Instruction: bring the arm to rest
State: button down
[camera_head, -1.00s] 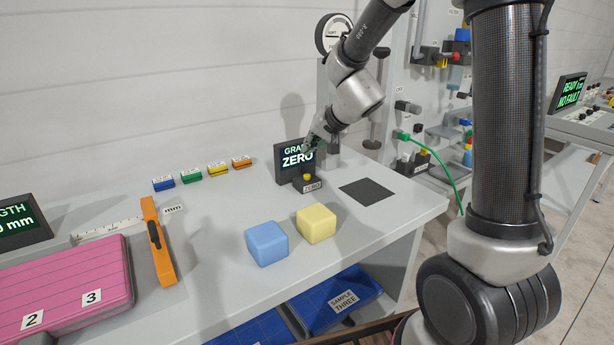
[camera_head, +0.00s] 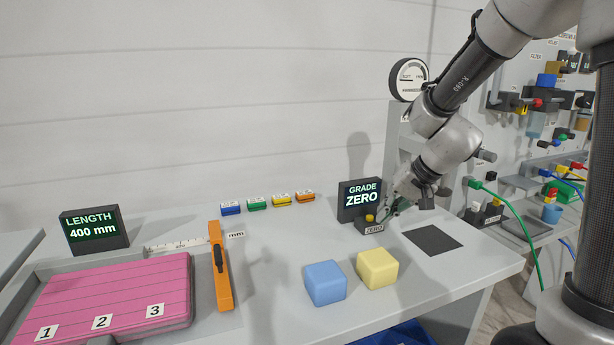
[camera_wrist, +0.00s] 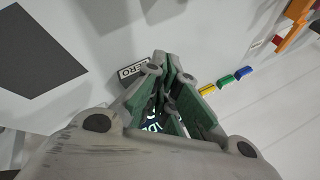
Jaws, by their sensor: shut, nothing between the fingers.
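My gripper (camera_head: 397,206) is at the back right of the bench, by the grade display (camera_head: 359,200), which reads "GRADE ZERO". In the head view its fingers are small and partly hidden behind the wrist. In the wrist view the green-padded fingers (camera_wrist: 168,62) come together at the tips with nothing between them. My arm reaches down from the upper right, bent at the wrist.
A blue cube (camera_head: 325,283) and a yellow cube (camera_head: 377,268) sit on the bench front. A dark square pad (camera_head: 432,240) lies to the right. A pink block (camera_head: 120,295), an orange gauge (camera_head: 220,270) and the length display (camera_head: 95,230) are at left.

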jog(key=s+d+r+n+h, duration=0.1)
jog(key=s+d+r, duration=0.2)
jog(key=s, duration=0.5)
jog(key=s+d+r+n+h, duration=0.1)
jog(key=s+d+r+h, duration=0.1)
jog(key=s+d+r, duration=0.2)
jog(key=s+d+r+h, duration=0.1)
jog(key=s+d+r, duration=0.2)
jog(key=s+d, duration=0.4)
jog(key=s, duration=0.5)
jog(key=shift+r+n+h, duration=0.25)
jog(key=shift+n+h, duration=0.15)
